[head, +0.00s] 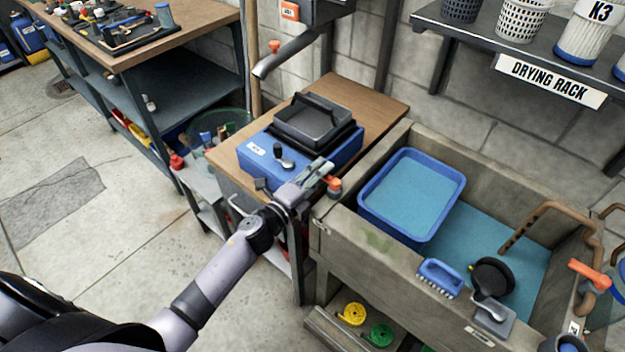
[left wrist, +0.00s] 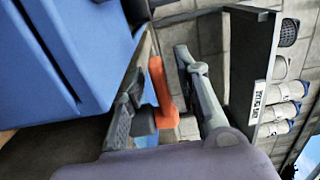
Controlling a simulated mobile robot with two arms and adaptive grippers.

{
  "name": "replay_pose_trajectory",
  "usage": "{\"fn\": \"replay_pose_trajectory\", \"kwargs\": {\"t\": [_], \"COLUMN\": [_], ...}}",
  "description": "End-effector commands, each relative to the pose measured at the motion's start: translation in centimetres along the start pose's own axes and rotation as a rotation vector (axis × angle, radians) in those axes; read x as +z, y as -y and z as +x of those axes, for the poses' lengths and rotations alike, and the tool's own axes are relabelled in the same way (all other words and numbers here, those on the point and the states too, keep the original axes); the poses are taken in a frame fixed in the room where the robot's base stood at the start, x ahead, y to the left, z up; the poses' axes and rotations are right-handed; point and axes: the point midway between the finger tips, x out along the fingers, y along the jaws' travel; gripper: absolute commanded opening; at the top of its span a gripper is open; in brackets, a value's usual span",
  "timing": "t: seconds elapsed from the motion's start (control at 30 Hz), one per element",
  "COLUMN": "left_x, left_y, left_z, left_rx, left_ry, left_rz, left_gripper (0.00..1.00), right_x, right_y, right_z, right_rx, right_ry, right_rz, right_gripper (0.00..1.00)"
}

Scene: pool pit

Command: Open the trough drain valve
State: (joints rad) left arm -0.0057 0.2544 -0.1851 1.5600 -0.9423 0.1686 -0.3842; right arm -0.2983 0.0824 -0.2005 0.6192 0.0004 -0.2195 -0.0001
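The grey trough (head: 375,268) stands at the right with blue water in it. A small orange valve handle (head: 333,184) sits at its left end, beside the wooden bench. Another orange handle (head: 590,274) is on a brown pipe at the trough's right end; I cannot tell which one is the drain valve. My left gripper (head: 318,180) is at the left orange handle. In the left wrist view the left gripper (left wrist: 160,88) is open, with the orange handle (left wrist: 162,92) between its fingers, nearer the left one. Whether it touches is unclear. My right gripper is not in view.
A blue machine (head: 340,150) with a black tray stands on the wooden bench (head: 375,92), close to my left gripper. A blue basin (head: 370,207), a blue brush (head: 440,277) and a black plunger-like thing (head: 492,278) are at the trough. The drying rack (head: 548,82) hangs above.

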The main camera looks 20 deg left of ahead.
Motion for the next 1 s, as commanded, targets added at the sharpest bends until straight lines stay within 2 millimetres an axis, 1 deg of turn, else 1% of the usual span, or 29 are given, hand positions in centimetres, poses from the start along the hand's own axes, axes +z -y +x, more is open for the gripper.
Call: {"fn": "replay_pose_trajectory", "kwargs": {"t": [0.17,0.4,0.5,0.6,0.77,1.0], "left_x": [0.0,0.0,0.0,0.0,0.0,0.0], "left_y": [-0.2,-0.2,-0.1,-0.1,-0.1,0.0], "left_z": [-2.5,-7.8,-9.5,-10.8,-11.7,-11.8], "left_rx": [0.004,0.004,0.003,0.003,0.001,0.001], "left_ry": [0.0,0.001,0.001,0.001,0.0,0.0], "left_rz": [-0.001,-0.002,0.0,-0.002,0.0,0.0], "left_gripper": [0.3,0.3,0.3,0.3,0.3,0.3], "right_x": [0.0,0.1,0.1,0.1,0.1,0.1], "right_y": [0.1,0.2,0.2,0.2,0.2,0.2], "right_z": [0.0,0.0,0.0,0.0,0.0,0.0], "right_rx": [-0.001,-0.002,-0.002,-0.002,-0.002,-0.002], "right_ry": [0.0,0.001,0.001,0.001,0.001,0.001], "right_rz": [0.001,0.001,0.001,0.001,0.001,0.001], "right_gripper": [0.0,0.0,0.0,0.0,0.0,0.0]}}
